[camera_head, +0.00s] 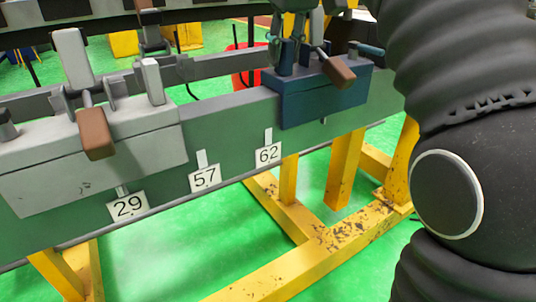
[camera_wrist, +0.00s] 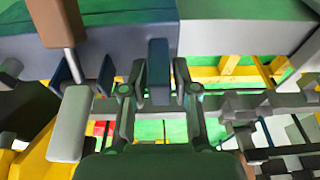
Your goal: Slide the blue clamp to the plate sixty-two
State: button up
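The blue clamp (camera_head: 325,100) sits on the grey-green rail, its left edge just right of the plate sixty-two (camera_head: 268,154). It has a brown-ended handle and an upright blue post. My gripper (camera_head: 287,55) is over the clamp's left part in the head view, pointing down at the post. In the wrist view my gripper (camera_wrist: 159,75) has one finger on each side of the blue post (camera_wrist: 159,68). Narrow gaps seem to show between fingers and post, so it looks open around it. The clamp's body (camera_wrist: 115,30) also shows there.
A grey clamp (camera_head: 140,125) with a brown-ended handle stands on the rail at left. Plates fifty-seven (camera_head: 205,178) and twenty-nine (camera_head: 128,206) hang on the rail's front (camera_head: 225,130). The rail top between the clamps is clear. Yellow legs (camera_head: 345,170) stand below.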

jog(key=shift+a, duration=0.1)
jog(key=shift+s+a+p, duration=0.25)
jog(key=shift+s+a, duration=0.95)
jog(key=shift+a, duration=0.55)
jog(key=shift+s+a+p, duration=0.2)
jog(key=shift+s+a, duration=1)
jog(key=shift+a, duration=0.5)
jog(key=shift+s+a+p, duration=0.25)
jog(key=shift+s+a, duration=0.95)
jog(key=shift+a, duration=0.55)
jog(key=shift+s+a, duration=0.25)
jog(key=shift+a, duration=0.15)
jog(key=shift+w+d+p, duration=0.15)
jog(key=shift+d+p, duration=0.1)
jog(key=shift+p, duration=0.25)
jog(key=shift+o, duration=1.4)
